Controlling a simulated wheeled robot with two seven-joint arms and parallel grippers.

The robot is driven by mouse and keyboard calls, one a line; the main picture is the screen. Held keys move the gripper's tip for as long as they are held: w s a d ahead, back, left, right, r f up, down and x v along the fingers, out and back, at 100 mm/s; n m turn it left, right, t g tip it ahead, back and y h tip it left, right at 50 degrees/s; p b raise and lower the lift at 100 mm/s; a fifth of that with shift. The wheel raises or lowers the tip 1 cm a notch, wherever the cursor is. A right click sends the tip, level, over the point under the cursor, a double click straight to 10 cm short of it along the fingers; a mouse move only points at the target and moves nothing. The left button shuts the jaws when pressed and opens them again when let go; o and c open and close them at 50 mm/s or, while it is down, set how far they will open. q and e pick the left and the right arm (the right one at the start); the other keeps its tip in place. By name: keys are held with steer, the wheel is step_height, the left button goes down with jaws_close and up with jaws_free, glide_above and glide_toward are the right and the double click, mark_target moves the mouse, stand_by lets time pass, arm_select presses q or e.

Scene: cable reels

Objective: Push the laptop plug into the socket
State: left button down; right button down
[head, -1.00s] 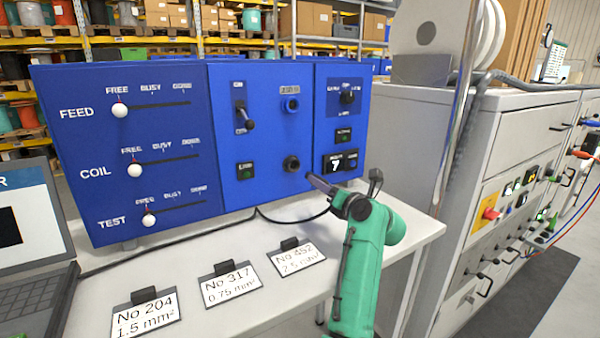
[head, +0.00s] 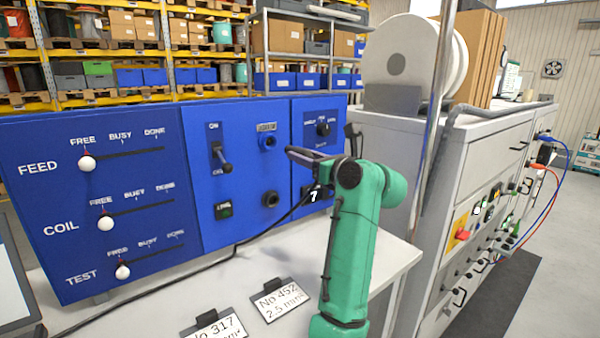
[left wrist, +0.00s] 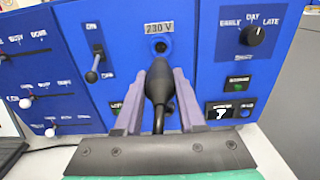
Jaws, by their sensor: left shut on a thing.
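My left gripper (head: 298,153) is raised in front of the blue panel (head: 235,120), shut on the black laptop plug (left wrist: 160,85). In the left wrist view the plug stands between the two grey fingers, its tip towards the panel and its cable running back below. The upper socket (left wrist: 160,46), under a 230 V label, lies just beyond the plug tip, with a gap showing in the picture. In the head view this socket (head: 268,142) is left of the fingertips. A lower round black port (head: 270,199) sits beneath it. My right gripper is not in view.
The black cable (head: 190,268) trails across the white table (head: 215,285) towards the laptop (head: 12,285) at left. Two number cards (head: 280,298) lie at the front. A lever switch (head: 222,160) is left of the socket. A grey cabinet (head: 440,150) stands right.

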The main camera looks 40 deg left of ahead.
mark_target(288, 149)
arm_select(q)
steer(key=shift+w+a+r+p, duration=0.15)
steer(key=shift+w+a+p, duration=0.05)
steer(key=shift+a+p, duration=0.15)
steer(key=p+x, duration=0.2)
steer(key=x, duration=0.4)
steer(key=shift+f, duration=0.25)
stand_by(0.5)
steer(key=shift+b, duration=0.35)
stand_by(0.4)
steer(key=shift+r, duration=0.1)
